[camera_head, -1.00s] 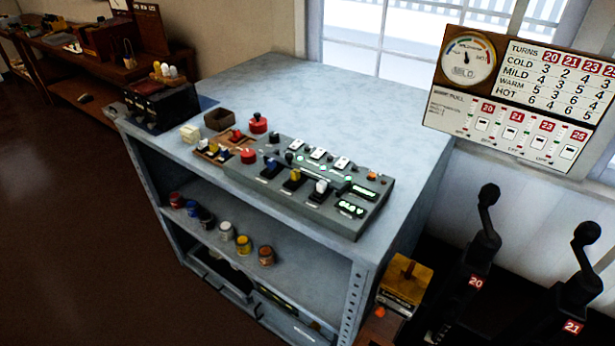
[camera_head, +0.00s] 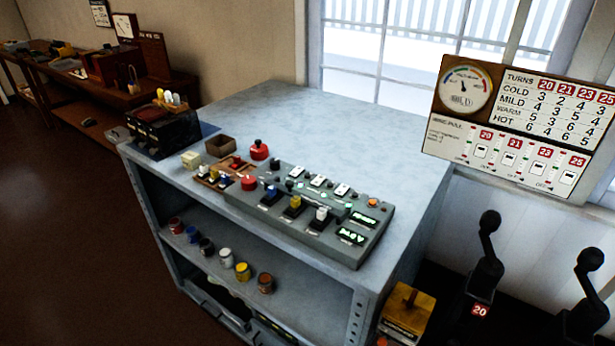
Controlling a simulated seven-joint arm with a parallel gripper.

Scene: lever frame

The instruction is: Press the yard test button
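A grey control panel (camera_head: 345,247) lies on the right front part of the grey bench top. It carries blue, yellow and white levers, several white switches and two lit green displays (camera_head: 363,218). A small orange button (camera_head: 372,203) sits at its far right corner. A red knob (camera_head: 249,183) is at its left end. A larger red button (camera_head: 259,149) stands behind the small wooden tray. No label reads clearly, so I cannot tell which one is the yard test button. My gripper is not in view.
The grey bench (camera_head: 290,110) has clear room behind the panel. A dark box (camera_head: 160,132) and a brown open box (camera_head: 220,146) stand to the left. Paint pots (camera_head: 242,271) fill the shelf. Black levers (camera_head: 486,262) stand at the right below a wall board (camera_head: 500,150).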

